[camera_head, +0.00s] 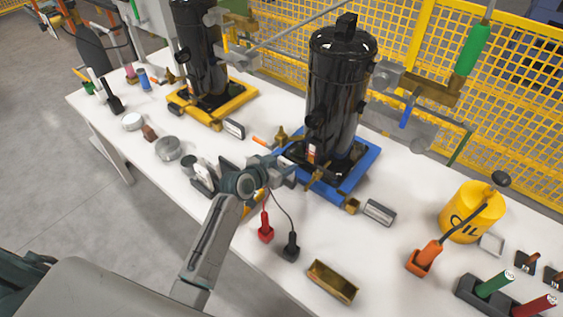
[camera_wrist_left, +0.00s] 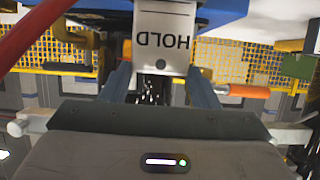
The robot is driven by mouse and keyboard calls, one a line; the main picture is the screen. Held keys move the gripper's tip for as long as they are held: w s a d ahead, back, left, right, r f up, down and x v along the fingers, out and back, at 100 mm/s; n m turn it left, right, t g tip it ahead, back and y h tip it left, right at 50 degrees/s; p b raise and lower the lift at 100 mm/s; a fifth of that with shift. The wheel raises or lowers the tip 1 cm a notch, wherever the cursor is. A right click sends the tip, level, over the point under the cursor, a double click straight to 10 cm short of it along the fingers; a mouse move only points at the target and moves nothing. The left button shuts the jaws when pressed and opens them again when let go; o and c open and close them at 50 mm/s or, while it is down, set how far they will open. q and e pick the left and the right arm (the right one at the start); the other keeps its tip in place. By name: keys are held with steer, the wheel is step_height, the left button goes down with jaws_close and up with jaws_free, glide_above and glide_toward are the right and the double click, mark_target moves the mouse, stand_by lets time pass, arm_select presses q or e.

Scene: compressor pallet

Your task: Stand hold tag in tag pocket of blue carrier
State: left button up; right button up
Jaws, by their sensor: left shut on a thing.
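My left gripper (camera_head: 287,168) is at the near left edge of the blue carrier (camera_head: 352,182), which bears a tall black compressor (camera_head: 338,95). In the left wrist view, its two fingers (camera_wrist_left: 162,80) are shut on the hold tag (camera_wrist_left: 164,38), a pale plate with dark HOLD lettering that appears upside down there. The tag is close to the blue carrier's edge (camera_wrist_left: 225,10); I cannot tell whether it touches. The tag pocket cannot be made out. In the head view, the tag cannot be clearly told from the parts around the gripper. My right gripper is not in view.
A yellow carrier (camera_head: 243,97) with another black compressor (camera_head: 196,45) stands at the back left. Red (camera_head: 265,230) and black (camera_head: 291,247) clamps lie near the front edge. A brass tray (camera_head: 332,281), a grey block (camera_head: 380,211) and a yellow oil can (camera_head: 470,215) stand rightward.

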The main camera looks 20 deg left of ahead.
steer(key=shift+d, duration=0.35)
arm_select(q)
steer(key=shift+f, duration=0.4)
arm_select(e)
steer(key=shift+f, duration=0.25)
arm_select(q)
steer(key=shift+f+b, duration=0.15)
steer(key=shift+b, duration=0.25)
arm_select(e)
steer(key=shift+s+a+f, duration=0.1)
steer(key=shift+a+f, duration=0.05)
arm_select(q)
steer(key=shift+f, duration=0.1)
steer(key=o, duration=1.3)
steer(key=c, duration=0.4)
